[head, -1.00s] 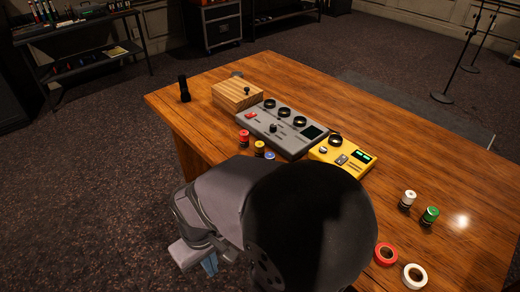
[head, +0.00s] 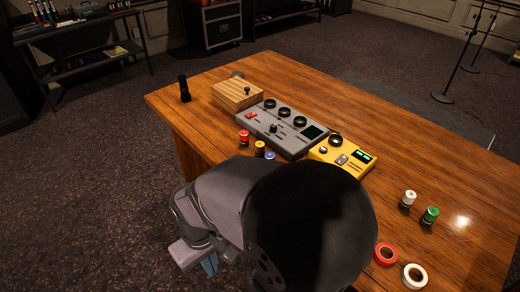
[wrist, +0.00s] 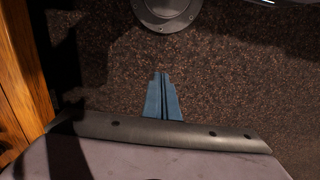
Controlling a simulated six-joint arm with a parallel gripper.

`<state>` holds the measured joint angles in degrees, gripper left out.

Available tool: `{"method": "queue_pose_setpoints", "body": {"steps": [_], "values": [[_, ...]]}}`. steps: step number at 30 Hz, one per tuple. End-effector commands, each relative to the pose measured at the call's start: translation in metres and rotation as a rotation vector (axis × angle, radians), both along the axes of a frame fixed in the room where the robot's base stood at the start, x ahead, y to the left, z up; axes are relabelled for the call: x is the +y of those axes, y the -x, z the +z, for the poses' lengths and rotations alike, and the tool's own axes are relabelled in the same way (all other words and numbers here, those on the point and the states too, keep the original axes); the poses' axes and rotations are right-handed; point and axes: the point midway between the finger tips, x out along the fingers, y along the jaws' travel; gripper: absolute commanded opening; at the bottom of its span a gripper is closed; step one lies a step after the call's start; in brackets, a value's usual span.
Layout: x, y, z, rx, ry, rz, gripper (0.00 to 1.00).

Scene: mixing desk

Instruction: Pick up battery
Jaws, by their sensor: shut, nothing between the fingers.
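Several small cylinders that look like batteries stand on the wooden desk (head: 460,175) in the head view. A red one (head: 243,136), a yellow one (head: 260,148) and a partly hidden blue one (head: 270,156) are in front of the grey mixer. A white one (head: 408,199) and a green one (head: 430,215) stand at the right. My gripper (head: 209,264) is off the desk's near left side, apart from all of them, partly hidden by my arm. In the wrist view its blue fingers (wrist: 164,97) are together and empty, above the carpet.
The grey mixer (head: 284,127), a yellow box (head: 343,157) and a wooden box (head: 238,95) stand on the desk. A black upright object (head: 184,89) is near the left corner. Red (head: 387,254) and white (head: 414,276) tape rolls lie at the near right. My arm hides the desk's near side.

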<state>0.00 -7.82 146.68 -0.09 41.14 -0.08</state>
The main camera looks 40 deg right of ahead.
Motion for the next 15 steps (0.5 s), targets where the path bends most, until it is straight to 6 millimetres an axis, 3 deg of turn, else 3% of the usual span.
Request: {"method": "queue_pose_setpoints", "body": {"steps": [5, 9, 15], "values": [[0.0000, 0.0000, 0.0000, 0.000, 0.000, 0.000, 0.00], [0.0000, 0.0000, 0.0000, 0.000, 0.000, 0.000, 0.30], [0.0000, 0.0000, 0.0000, 0.000, 0.000, 0.000, 0.30]]}}
